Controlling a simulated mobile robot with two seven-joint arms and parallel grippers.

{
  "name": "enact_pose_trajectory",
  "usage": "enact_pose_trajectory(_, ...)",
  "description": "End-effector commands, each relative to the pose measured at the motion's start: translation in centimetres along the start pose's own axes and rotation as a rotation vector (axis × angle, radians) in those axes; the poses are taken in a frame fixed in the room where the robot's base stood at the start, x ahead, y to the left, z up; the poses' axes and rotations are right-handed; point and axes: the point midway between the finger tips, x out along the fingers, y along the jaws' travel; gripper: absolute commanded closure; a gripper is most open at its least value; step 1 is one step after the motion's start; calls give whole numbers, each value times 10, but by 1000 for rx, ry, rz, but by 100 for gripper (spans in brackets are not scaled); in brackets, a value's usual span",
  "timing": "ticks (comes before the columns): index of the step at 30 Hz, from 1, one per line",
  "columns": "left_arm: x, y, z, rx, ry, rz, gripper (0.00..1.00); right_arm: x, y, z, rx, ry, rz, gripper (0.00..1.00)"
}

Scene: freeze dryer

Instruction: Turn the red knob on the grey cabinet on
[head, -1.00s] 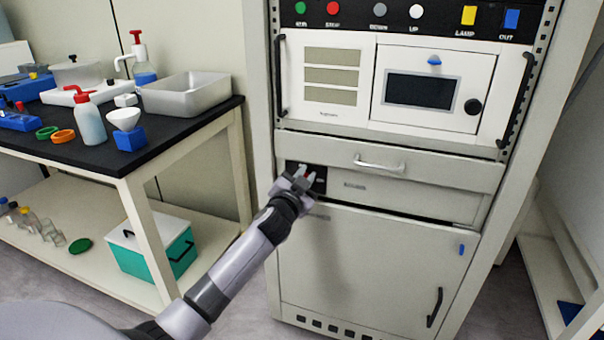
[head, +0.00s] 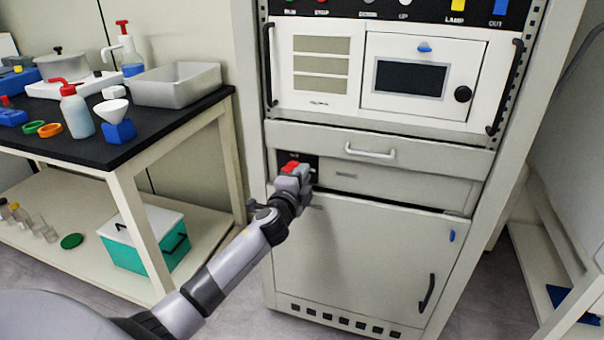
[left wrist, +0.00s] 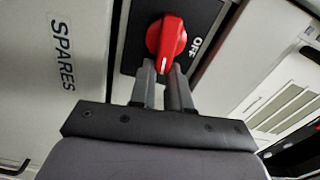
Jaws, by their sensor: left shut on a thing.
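The red knob (head: 291,167) sits on a small black plate on the left of the grey cabinet (head: 345,255), below the drawer with the silver handle. In the left wrist view the red knob (left wrist: 166,42) shows large, with its white pointer line towards the gripper and the word OFF on the black plate (left wrist: 208,22) beside it. My left gripper (head: 292,180) is at the knob. In the left wrist view its fingers (left wrist: 168,72) are shut on the knob's near end. My right gripper is not in view.
Below the knob is the cabinet's lower door with a black handle (head: 427,293). Above are the drawer handle (head: 370,151) and a white unit with a dark window (head: 410,79). A black-topped bench (head: 75,146) with bottles and a metal tray (head: 178,84) stands at left.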

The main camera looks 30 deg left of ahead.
Motion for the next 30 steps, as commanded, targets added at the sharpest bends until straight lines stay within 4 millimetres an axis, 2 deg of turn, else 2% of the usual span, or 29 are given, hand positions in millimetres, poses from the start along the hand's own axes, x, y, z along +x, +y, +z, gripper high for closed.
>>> enact_pose_trajectory(1, 0, 5, 14, 33, -31, 11, 100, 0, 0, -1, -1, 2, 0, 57)
enact_pose_trajectory(10, 0, 8, 14, 135, -31, 13, 100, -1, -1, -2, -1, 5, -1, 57)
enact_pose_trajectory(26, 0, 8, 14, 156, -31, 12, 100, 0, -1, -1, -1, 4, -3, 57)
enact_pose_trajectory(27, 0, 8, 14, 156, -31, 12, 73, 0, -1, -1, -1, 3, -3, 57)
enact_pose_trajectory(29, 0, 7, 14, 156, -31, 11, 57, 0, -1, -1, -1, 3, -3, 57)
enact_pose_trajectory(30, 0, 6, 13, 155, -30, 10, 57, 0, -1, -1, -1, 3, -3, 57)
